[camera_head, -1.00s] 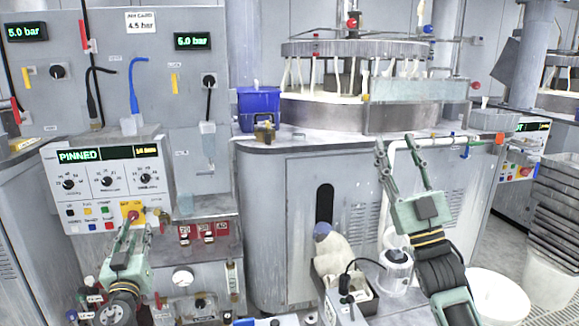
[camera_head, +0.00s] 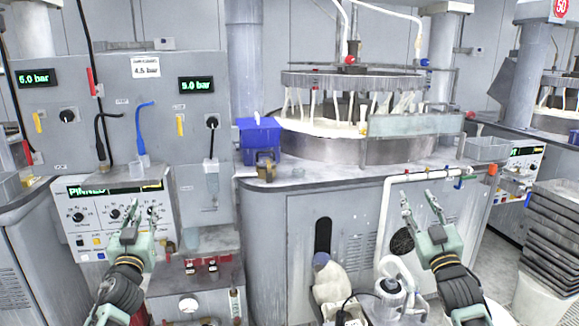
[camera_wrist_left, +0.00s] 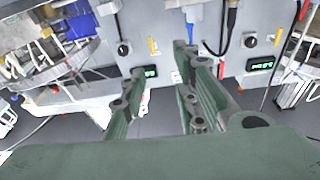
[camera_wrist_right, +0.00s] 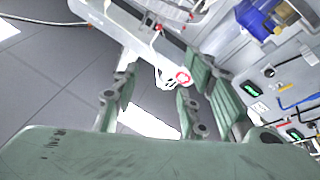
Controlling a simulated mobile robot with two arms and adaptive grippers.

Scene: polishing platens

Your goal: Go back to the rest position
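My left gripper (camera_head: 142,218) is in front of the control box (camera_head: 112,214) with the "PINNED" display and hides part of its dials. In the left wrist view its fingers (camera_wrist_left: 155,82) stand apart with nothing between them. My right gripper (camera_head: 421,202) is in front of the grey machine cabinet (camera_head: 345,215), near the white pipe. In the right wrist view its fingers (camera_wrist_right: 160,85) are apart and empty. Both grippers point up and away from me, and neither appears to touch anything.
The round polishing machine (camera_head: 350,90) stands on the cabinet top, with a blue container (camera_head: 258,138) at its left. A white jug (camera_head: 388,290) and a cloth-like bundle (camera_head: 330,280) are low in front. Stacked grey trays (camera_head: 562,235) stand at the right.

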